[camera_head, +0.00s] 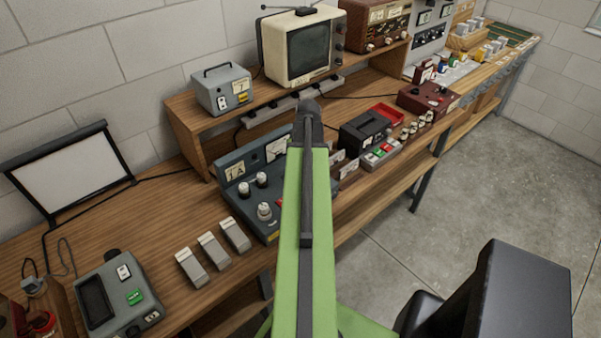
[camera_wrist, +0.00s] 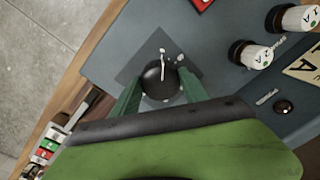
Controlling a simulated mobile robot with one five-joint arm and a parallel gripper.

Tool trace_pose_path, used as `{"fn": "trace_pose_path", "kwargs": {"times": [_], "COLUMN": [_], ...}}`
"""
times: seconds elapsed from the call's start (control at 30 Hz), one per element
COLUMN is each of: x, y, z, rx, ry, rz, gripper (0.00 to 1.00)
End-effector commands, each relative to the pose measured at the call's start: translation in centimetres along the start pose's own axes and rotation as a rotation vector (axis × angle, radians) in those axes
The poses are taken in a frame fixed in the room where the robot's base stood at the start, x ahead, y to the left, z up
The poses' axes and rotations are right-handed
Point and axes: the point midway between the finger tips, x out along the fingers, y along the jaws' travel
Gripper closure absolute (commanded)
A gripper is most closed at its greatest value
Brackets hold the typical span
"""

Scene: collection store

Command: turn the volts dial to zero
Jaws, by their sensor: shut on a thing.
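In the wrist view my gripper (camera_wrist: 160,92) has its two green fingers on either side of a black round dial (camera_wrist: 158,76), shut on it. The dial has a pale pointer line near its top and small pale marks around it. I cannot read its label, so I cannot tell the value it points to. It sits on a blue-grey panel (camera_wrist: 220,92). In the head view the same blue-grey instrument (camera_head: 283,194) stands on the bench, with white-topped knobs and meters. My green arm hides the gripper and the dial there.
White-topped knobs (camera_wrist: 294,17) and a small dark knob (camera_wrist: 283,107) sit on the same panel. Several grey blocks (camera_head: 213,249) lie left of the instrument. A black box (camera_head: 362,132) stands to its right. A shelf with a television (camera_head: 309,48) is behind. Open floor (camera_head: 470,170) lies at the right.

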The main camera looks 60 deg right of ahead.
Motion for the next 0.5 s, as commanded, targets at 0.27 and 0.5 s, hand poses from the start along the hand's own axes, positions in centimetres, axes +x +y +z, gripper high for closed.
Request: {"fn": "trace_pose_path", "kwargs": {"times": [0.27,0.5], "x": [0.04,-0.11], "y": [-0.19,-0.10], "z": [-0.14,-0.06], "rx": [-0.002,0.000], "ry": [0.004,0.002], "rz": [-0.005,-0.003], "gripper": [0.26,0.26]}}
